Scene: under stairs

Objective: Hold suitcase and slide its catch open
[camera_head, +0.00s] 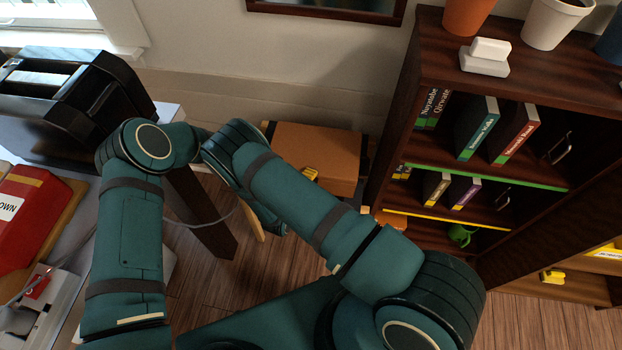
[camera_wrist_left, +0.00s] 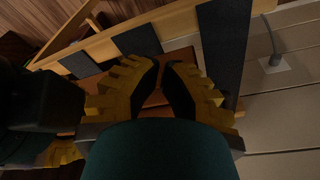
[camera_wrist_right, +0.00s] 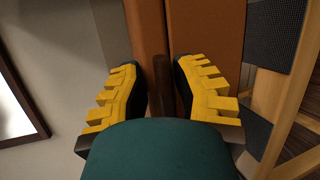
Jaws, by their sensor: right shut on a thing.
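The orange-brown suitcase (camera_head: 315,150) stands by the wall behind my arms in the head view. In the right wrist view its two brown halves (camera_wrist_right: 205,40) run upright with a dark seam between them. My right gripper (camera_wrist_right: 165,78) is shut on the suitcase; the exact part held is hard to make out. Its yellow finger also shows in the head view (camera_head: 310,174). My left gripper (camera_wrist_left: 163,65) has its fingertips close together, with a narrow gap, over a brown surface (camera_wrist_left: 152,98), probably the suitcase. My arm hides it in the head view. I cannot make out the catch.
A wooden frame with dark webbing (camera_wrist_right: 272,40) stands close beside the suitcase. A dark bookcase (camera_head: 480,180) is on the right. A table with a red box (camera_head: 30,215) and a black machine (camera_head: 70,100) is on the left. Wooden floor (camera_head: 530,325) is clear at lower right.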

